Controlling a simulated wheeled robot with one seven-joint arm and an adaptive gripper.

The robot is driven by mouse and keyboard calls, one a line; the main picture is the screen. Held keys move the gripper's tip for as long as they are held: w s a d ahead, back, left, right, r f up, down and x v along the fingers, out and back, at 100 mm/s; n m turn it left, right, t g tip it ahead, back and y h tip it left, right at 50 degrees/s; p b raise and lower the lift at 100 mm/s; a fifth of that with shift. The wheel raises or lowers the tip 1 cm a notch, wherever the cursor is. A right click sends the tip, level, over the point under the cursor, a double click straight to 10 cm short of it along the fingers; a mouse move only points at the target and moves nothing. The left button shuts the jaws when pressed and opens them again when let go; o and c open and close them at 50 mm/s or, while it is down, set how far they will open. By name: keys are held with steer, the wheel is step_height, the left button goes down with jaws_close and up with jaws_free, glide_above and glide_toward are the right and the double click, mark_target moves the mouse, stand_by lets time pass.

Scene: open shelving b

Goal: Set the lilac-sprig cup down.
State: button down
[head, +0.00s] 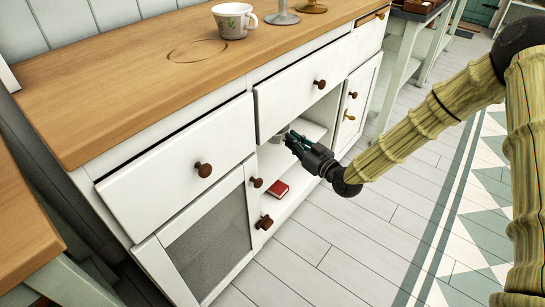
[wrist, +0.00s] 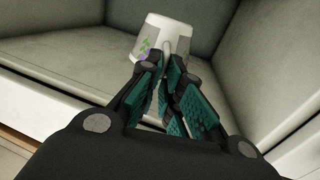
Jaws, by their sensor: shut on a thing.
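The lilac-sprig cup (wrist: 150,42) is a white cup with a green leaf and a purple mark, seen ahead of the fingers in the wrist view. My gripper (wrist: 167,62) is shut on its handle, and the fingers hide part of the cup's side. In the head view my gripper (head: 291,138) reaches into the open shelf bay below a drawer. Only a small pale part of the held cup (head: 281,136) shows there, beside the fingertips. I cannot tell whether the cup touches the shelf board (head: 310,131).
A red book (head: 274,192) lies on the lower shelf. The drawer (head: 300,95) overhangs the bay. On the wooden top (head: 130,90) stand another patterned cup (head: 233,20) and two small stands. Pale walls close in around the cup in the wrist view.

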mark_target(280, 142)
steer(key=a+f+b, duration=0.1)
steer(key=w+f+n+g+y+b, duration=0.1)
steer(key=a+f+n+g+y+b, duration=0.1)
steer(key=shift+w+a, duration=0.3)
steer(key=shift+a, duration=0.05)
step_height(280, 142, down, 10)
steer(key=b, duration=0.4)
steer(key=shift+r, duration=0.2)
steer(key=shift+f, duration=0.15)
steer(key=c, duration=1.6)
jaws_free()
steer(key=p+v, duration=0.4)
steer(key=v, duration=0.8)
